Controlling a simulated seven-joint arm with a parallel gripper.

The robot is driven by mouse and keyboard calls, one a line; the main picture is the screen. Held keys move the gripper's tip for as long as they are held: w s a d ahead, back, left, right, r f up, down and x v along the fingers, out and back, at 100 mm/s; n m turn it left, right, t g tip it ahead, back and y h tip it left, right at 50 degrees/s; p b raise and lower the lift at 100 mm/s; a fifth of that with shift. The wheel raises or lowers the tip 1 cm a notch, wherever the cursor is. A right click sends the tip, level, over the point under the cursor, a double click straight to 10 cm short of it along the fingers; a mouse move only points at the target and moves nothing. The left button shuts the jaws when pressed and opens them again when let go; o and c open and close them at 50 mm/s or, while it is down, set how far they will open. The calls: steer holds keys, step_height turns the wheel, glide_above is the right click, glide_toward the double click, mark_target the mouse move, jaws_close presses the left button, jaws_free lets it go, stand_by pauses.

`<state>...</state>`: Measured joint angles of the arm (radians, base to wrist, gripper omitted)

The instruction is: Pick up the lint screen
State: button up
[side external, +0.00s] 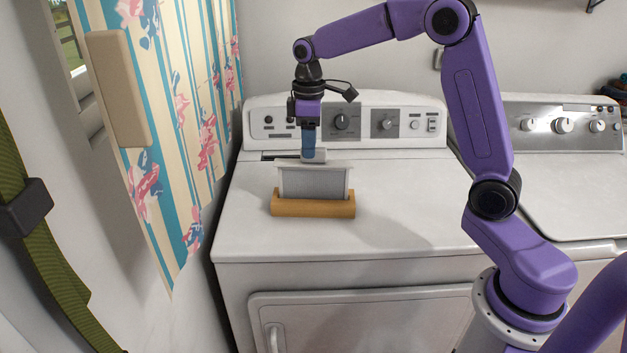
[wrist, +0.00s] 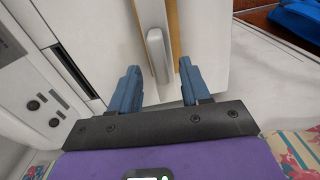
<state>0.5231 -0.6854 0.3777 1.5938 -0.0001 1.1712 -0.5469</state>
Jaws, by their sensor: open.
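The lint screen (side external: 314,183) is a pale grey mesh panel with a white top edge. It stands upright in a wooden holder (side external: 313,209) on top of the white dryer. My gripper (side external: 309,155) points down just above and behind the screen's top, with blue fingers. In the wrist view, the screen's light grey handle (wrist: 157,56) lies between the two open fingers of my gripper (wrist: 158,68), with a gap on each side. A strip of the wooden holder (wrist: 175,32) shows beside it. I cannot tell whether the fingertips reach below the handle's top.
A dark slot (wrist: 75,73) lies in the dryer top near the control panel (side external: 345,122). The dryer top (side external: 410,195) is clear to the right of the holder. A floral-papered wall (side external: 185,120) stands close on the left; another machine (side external: 565,170) stands on the right.

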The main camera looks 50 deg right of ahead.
mark_target(314, 162)
steer(key=f, duration=0.3)
steer(key=s+f, duration=0.1)
steer(key=f, duration=0.1)
steer(key=shift+d, duration=0.3)
steer(key=shift+w+f, duration=0.1)
steer(key=shift+f, duration=0.45)
steer(key=c, duration=0.7)
